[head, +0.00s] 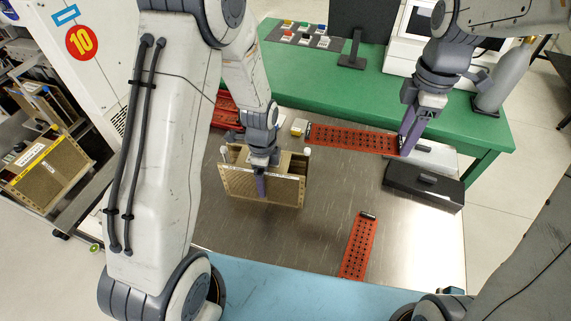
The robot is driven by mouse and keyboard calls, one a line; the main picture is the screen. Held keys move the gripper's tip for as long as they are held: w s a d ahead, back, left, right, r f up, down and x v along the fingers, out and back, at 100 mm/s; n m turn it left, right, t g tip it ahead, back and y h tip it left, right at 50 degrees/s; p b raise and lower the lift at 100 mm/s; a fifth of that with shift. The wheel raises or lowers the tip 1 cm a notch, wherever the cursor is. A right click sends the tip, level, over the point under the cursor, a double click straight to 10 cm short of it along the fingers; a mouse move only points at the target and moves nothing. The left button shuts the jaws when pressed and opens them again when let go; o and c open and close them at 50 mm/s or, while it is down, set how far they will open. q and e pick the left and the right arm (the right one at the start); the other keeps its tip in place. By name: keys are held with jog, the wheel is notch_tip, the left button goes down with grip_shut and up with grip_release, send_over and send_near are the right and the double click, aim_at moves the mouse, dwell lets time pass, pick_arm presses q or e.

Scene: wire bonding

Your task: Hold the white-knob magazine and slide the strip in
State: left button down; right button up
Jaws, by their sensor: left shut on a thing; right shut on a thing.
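The white-knob magazine (285,188) is a tan, slotted box in the middle of the steel table, with white knobs at its upper corners. My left gripper (262,185) is shut on it from above, with a purple finger over its front face. An orange-red strip (350,138) with rows of dark holes lies roughly level, to the right of and behind the magazine. My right gripper (404,146) is shut on the strip's right end. The strip's left end is near the magazine's back right knob but looks outside the box. I cannot tell its height above the table.
A second red strip (357,248) lies at the front of the table (300,240). A black box (424,186) sits at the right. A small pale block (298,127) is behind the magazine. More red parts (224,110) are partly hidden by my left arm. A green bench (380,95) stands behind.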

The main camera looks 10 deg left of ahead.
jog(key=d+f, duration=0.3)
jog(key=f, duration=0.5)
jog(key=d+f, duration=0.4)
jog(key=f, duration=0.3)
jog(key=shift+d+f, duration=0.15)
jog(key=shift+f, duration=0.25)
jog(key=shift+a, duration=2.05)
jog(key=shift+a, duration=0.25)
jog(key=shift+a, duration=0.25)
jog(key=shift+a, duration=0.1)
jog(key=a, duration=0.9)
jog(key=shift+a, duration=0.35)
dwell(0.9)
